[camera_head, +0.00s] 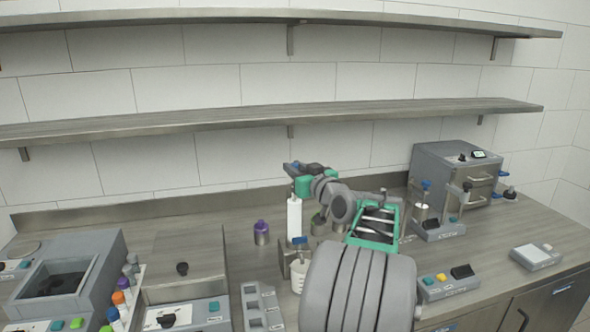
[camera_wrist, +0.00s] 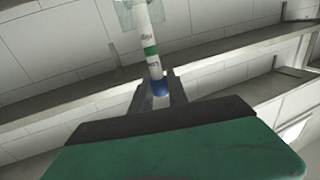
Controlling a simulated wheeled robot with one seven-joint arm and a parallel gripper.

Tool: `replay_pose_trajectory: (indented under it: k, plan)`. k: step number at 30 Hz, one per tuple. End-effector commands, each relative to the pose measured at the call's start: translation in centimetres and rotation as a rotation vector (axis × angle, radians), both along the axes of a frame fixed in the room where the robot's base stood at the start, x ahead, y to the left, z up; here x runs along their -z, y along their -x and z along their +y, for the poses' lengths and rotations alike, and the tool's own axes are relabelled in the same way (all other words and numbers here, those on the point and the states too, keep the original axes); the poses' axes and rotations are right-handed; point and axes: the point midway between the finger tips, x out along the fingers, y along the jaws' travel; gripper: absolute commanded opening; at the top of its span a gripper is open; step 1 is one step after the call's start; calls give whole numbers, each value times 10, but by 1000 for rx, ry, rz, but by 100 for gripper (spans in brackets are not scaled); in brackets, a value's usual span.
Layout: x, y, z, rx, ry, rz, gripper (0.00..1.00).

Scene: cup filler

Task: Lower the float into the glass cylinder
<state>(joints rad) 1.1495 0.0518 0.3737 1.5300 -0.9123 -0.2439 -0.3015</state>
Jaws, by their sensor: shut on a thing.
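My gripper (camera_head: 292,170) is above the back middle of the bench. The float's slim white stem (camera_wrist: 146,32) has a green band and small print. A pale, see-through shape (camera_wrist: 138,14) surrounds its far part at the picture's top edge; I cannot tell whether this is the glass cylinder. In the head view a tall whitish column (camera_head: 294,218) stands upright below my gripper. I cannot tell there where the float ends and the glass begins.
A purple-topped bottle (camera_head: 261,233) stands just left of the column. A white beaker (camera_head: 299,277) is in front. A grey oven-like box (camera_head: 455,175) stands at the right. A shelf (camera_head: 270,118) runs along the wall behind. The bench (camera_head: 370,190) has bare room at the back.

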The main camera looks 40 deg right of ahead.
Motion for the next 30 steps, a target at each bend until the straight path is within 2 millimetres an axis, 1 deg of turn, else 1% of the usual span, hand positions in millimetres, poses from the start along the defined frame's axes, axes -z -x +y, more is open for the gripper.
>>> replay_pose_trajectory:
  k: [1,4,14,15,24,30]
  plan:
    - [8,0,0,0,0,0,0]
    - [13,0,0,0,0,0,0]
    - [13,0,0,0,0,0,0]
    - [13,0,0,0,0,0,22]
    - [13,0,0,0,0,0,45]
    - [14,0,0,0,0,0,45]
